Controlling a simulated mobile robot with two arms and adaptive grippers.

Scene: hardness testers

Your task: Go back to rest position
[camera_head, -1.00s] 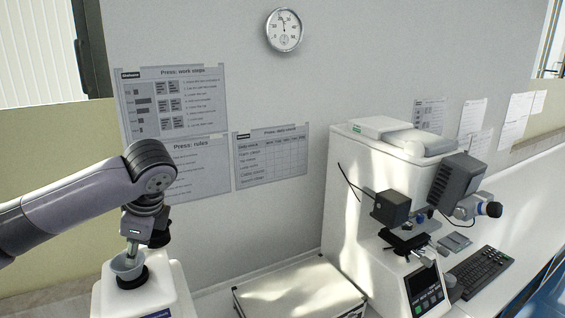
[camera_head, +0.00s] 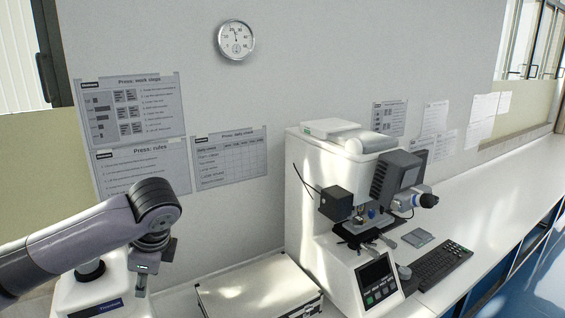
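My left arm comes in from the left, and its gripper (camera_head: 142,286) points down just to the right of a white bench device (camera_head: 112,291). The gripper is seen nearly edge-on and small, so I cannot tell whether its fingers are open or shut. I see no clear object in it. The white device has a dark round part (camera_head: 90,271) on top, partly hidden behind my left arm. My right gripper is not in view.
A white case (camera_head: 258,288) lies on the bench in front of the wall. Right of it stands a white hardness tester (camera_head: 310,190) with a control screen (camera_head: 376,281). A black keyboard (camera_head: 440,265) lies beside it. The bench is clear farther right.

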